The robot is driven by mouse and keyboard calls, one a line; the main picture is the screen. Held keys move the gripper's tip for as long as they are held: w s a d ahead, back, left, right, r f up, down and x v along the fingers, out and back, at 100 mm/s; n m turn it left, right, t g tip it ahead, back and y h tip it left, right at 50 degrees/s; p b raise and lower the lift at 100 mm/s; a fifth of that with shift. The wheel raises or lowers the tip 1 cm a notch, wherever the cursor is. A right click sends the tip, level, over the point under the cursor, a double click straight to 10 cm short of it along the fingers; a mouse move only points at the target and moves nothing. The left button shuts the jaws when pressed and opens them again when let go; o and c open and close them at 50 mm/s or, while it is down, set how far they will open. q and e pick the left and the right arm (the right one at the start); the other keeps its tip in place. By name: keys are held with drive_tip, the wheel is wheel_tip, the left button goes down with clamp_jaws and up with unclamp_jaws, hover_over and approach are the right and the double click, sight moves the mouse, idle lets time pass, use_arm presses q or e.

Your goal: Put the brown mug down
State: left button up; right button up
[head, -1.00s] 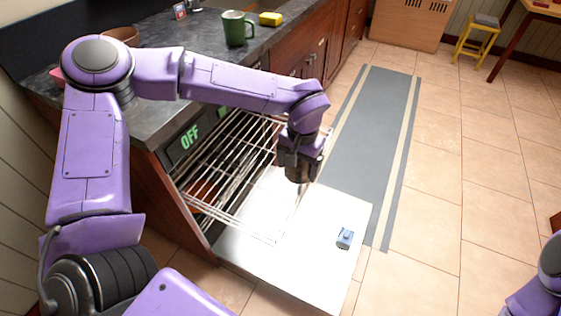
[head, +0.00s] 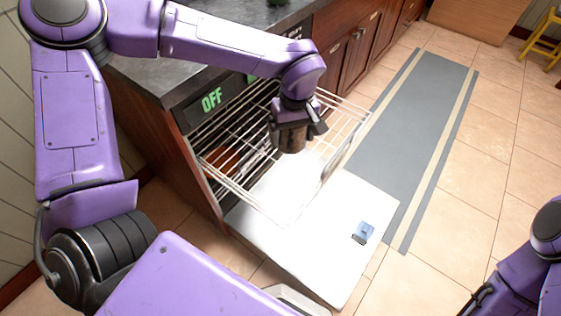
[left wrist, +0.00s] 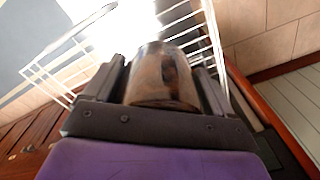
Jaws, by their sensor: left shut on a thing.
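The brown mug (head: 292,138) is held by my left gripper (head: 298,124) above the pulled-out wire rack (head: 228,181) in the head view. In the left wrist view the mug (left wrist: 163,76) sits between the two fingers of my left gripper (left wrist: 163,85), which are shut on it. Whether the mug touches the rack's wires cannot be told. Its far side and handle are not clear to see. My right arm shows at the lower right edge of the head view, and the state of its gripper cannot be made out.
The white drop-down door (head: 330,245) lies open below the rack, with a small blue object (head: 363,232) on it. A dark counter (head: 165,75) and a panel reading OFF (head: 212,99) stand behind. A grey floor mat (head: 425,110) lies to the right.

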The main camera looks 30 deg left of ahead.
use_arm(q)
drive_tip(key=f+n+b, duration=0.1)
drive_tip(key=n, duration=0.3)
drive_tip(key=s+a+f+n+b, duration=0.1)
drive_tip(key=f+n+b, duration=0.1)
drive_tip(key=n, duration=0.2)
drive_tip(key=s+f+n+b, duration=0.1)
drive_tip(key=n+b, duration=0.1)
drive_tip(key=n, duration=0.1)
drive_tip(key=shift+s+a+f+n, duration=0.15)
drive_tip(key=shift+a+f+n, duration=0.15)
drive_tip(key=shift+n, duration=0.1)
wheel_tip(320, 180, down, 3)
drive_tip(key=s+a+n+b, duration=0.15)
drive_tip(key=n+b, duration=0.35)
drive_tip(key=n, duration=0.6)
drive_tip(key=n+b, duration=0.4)
drive_tip(key=n, duration=0.1)
hover_over(286, 161)
drive_tip(key=shift+h, duration=0.3)
drive_tip(key=f, duration=1)
drive_tip(key=shift+s+a, duration=0.1)
drive_tip(key=shift+s, duration=0.2)
drive_tip(key=shift+w+f, duration=0.15)
drive_tip(key=shift+f, duration=0.15)
drive_tip(key=f, duration=0.3)
drive_tip(key=shift+w+f+b, duration=0.25)
drive_tip(key=shift+f+b, duration=0.1)
drive_tip(key=shift+r, duration=0.15)
